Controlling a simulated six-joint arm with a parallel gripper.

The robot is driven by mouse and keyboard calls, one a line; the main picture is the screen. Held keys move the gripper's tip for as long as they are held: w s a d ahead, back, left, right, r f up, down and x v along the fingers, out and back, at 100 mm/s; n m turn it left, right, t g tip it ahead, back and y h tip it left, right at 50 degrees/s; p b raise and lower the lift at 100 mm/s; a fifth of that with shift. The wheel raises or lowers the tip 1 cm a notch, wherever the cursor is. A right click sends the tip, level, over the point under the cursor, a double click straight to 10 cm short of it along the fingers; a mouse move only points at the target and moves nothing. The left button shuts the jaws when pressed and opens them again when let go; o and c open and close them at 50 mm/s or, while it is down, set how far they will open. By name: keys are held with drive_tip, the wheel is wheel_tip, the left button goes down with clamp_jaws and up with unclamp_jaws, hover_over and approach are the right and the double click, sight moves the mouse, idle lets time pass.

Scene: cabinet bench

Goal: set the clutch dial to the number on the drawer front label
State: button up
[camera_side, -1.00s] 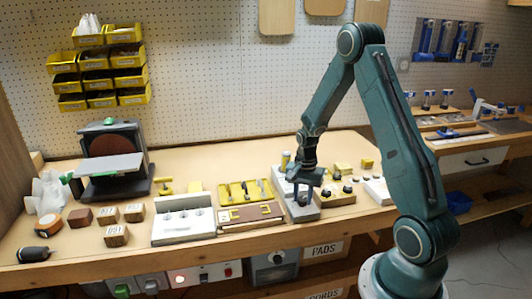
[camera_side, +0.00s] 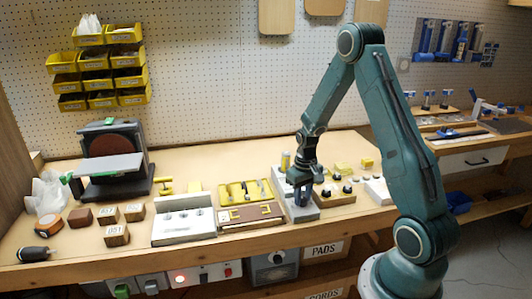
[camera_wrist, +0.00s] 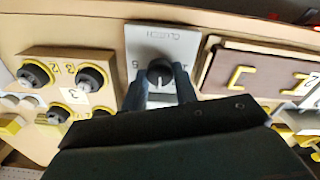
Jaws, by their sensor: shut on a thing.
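The clutch dial (camera_wrist: 160,72) is a dark round knob with a light pointer line on a pale plate (camera_wrist: 160,38) lettered CLUTCH, upside down in the wrist view. My gripper (camera_wrist: 160,85) is shut on the dial, one finger on each side. Its fingers hide part of the scale, and the marks beside the dial are only partly readable. In the side view my gripper (camera_side: 301,193) points down over the grey clutch unit (camera_side: 305,214), and the dial is hidden there. I cannot make out which label is the drawer front label.
A wooden block (camera_wrist: 45,57) with several dark knobs and number tags is beside the clutch plate. A brown panel (camera_wrist: 250,75) with yellow brackets is on its other side. Numbered wooden cubes (camera_side: 117,235) and a white three-knob unit (camera_side: 183,225) stand further left on the bench.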

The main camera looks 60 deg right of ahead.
sight(303, 199)
drive_tip(key=n, duration=0.3)
drive_tip(key=shift+n, duration=2.2)
drive_tip(key=o, duration=1)
drive_tip(key=shift+c, duration=0.2)
drive_tip(key=shift+r, duration=0.15)
wheel_tip(303, 199, up, 14)
drive_tip(key=shift+f, duration=0.2)
